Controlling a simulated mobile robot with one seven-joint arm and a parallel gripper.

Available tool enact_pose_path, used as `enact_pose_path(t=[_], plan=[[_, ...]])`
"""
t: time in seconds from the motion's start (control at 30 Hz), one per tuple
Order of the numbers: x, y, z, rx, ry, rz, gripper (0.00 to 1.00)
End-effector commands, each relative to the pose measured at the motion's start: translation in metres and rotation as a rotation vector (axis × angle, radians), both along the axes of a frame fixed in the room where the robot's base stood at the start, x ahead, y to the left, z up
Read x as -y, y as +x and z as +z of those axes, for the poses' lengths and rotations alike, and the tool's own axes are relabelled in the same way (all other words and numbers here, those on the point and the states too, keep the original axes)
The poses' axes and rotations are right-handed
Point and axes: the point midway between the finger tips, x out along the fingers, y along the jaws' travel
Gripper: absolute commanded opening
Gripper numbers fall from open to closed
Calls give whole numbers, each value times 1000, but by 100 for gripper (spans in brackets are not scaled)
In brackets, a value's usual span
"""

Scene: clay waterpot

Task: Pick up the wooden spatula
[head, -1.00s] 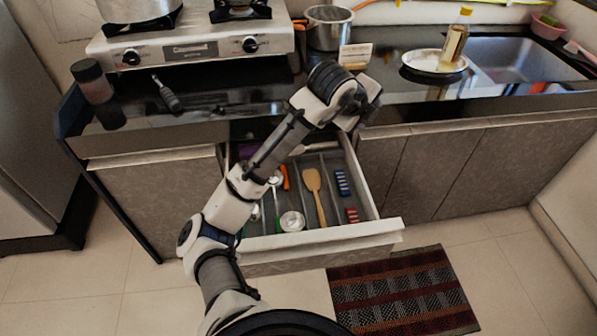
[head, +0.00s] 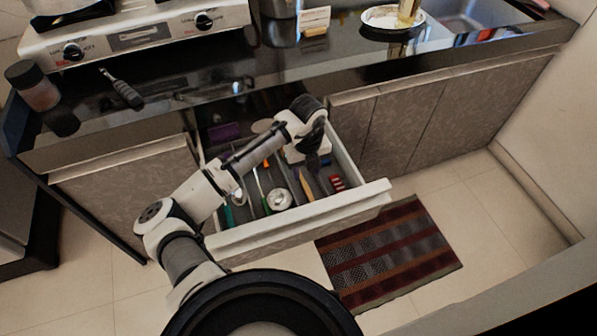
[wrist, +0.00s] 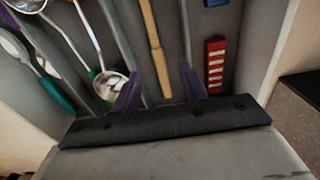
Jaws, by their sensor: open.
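The wooden spatula lies in a compartment of the open drawer (head: 300,216). In the head view a short tan length of the wooden spatula (head: 306,186) shows in front of my gripper (head: 313,165), and the rest is hidden behind it. In the wrist view the handle of the wooden spatula (wrist: 152,40) runs from the top edge down between my fingers. My gripper (wrist: 162,78) is open, with one purple finger on each side of the handle end. I cannot tell whether the fingers touch the handle or how far above it they are.
A red-and-white striped item (wrist: 215,65) lies in the compartment to the right. A ladle (wrist: 108,84) and other spoons lie to the left, with drawer dividers between. The counter (head: 230,90) overhangs the drawer's back. A striped mat (head: 388,255) lies on the floor.

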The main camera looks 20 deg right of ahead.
Motion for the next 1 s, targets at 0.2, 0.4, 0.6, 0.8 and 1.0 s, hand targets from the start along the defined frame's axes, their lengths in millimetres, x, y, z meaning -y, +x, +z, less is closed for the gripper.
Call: enact_pose_path(t=[0.2, 0.4, 0.6, 0.8, 1.0], plan=[[-1, -2, -15, -2, 0, 2, 44], [-3, -6, -46, -2, 1, 3, 44], [-3, -6, -59, 0, 0, 1, 44], [-3, -6, -59, 0, 0, 1, 40], [-3, -6, -58, 0, 0, 1, 14]])
